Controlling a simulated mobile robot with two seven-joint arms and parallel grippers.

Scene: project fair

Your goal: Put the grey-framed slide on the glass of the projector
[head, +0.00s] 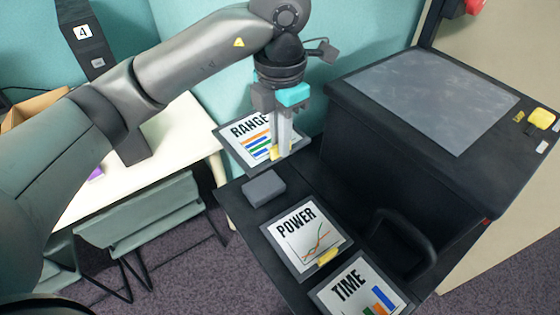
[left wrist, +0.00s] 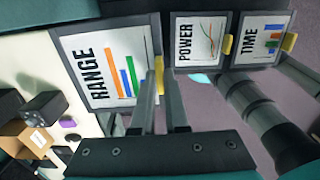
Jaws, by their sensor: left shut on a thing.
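My left gripper (head: 280,150) is shut on the yellow tab of the slide marked RANGE (head: 246,143), which has a grey frame and coloured bars. This slide is held up beside the projector's dark body, left of it and apart from the glass (head: 435,97). In the left wrist view the fingers (left wrist: 163,84) meet the tab at the frame's edge, and the RANGE slide (left wrist: 100,66) shows face-on. The glass is a bare grey plate on top of the projector (head: 350,130). My right gripper is not in view.
A dark side shelf holds a grey block (head: 264,188), the POWER slide (head: 305,238) and the TIME slide (head: 358,288), with yellow tabs. A curved black handle (head: 420,240) stands beside them. A yellow lamp button (head: 541,118) sits right of the glass. A white table (head: 180,155) is at left.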

